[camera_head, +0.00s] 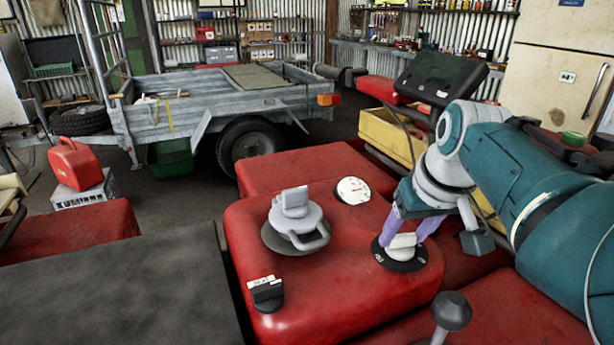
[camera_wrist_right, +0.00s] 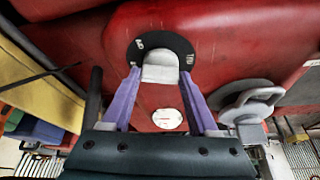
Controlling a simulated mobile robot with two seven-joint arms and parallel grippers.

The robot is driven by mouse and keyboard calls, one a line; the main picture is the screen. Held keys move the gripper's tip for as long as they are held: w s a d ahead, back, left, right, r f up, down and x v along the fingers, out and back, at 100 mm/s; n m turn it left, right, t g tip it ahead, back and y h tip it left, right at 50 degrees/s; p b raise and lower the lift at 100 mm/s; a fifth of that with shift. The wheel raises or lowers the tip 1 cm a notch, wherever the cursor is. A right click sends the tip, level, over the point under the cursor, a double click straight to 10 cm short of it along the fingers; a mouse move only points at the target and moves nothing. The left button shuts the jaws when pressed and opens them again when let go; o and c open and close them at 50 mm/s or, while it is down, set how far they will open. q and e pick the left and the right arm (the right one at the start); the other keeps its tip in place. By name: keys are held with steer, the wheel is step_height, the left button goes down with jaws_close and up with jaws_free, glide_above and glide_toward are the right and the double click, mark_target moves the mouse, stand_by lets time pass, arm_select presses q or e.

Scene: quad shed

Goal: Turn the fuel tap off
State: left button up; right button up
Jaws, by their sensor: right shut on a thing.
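The fuel tap (camera_head: 402,242) is a light grey lever knob on a black round plate (camera_head: 399,262) with white markings, at the right side of the red tank (camera_head: 330,285). My right gripper (camera_head: 404,232) reaches down onto the tap, with its two purple fingers on either side of the knob, shut on it. In the right wrist view the knob (camera_wrist_right: 160,68) shows between the fingers, and white marks stand on the black plate (camera_wrist_right: 140,47). The marks are too small to read surely. My left gripper is not in view.
A grey filler cap (camera_head: 296,222) with a handle, a round white gauge (camera_head: 353,190) and a small black box (camera_head: 266,294) sit on the tank. A black knobbed lever (camera_head: 451,312) stands in front. A dark display (camera_head: 440,78) rises behind my right arm.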

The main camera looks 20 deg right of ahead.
steer(key=shift+d+n+y+p, duration=0.15)
steer(key=shift+n+y+p, duration=0.45)
steer(key=shift+n, duration=0.8)
steer(key=shift+f, duration=0.1)
steer(key=o, duration=1.4)
steer(key=shift+s+r+p, duration=0.1)
steer(key=shift+r+p, duration=0.4)
steer(key=shift+r, duration=0.1)
steer(key=shift+p+v, duration=1.55)
steer(key=shift+v, duration=2.9)
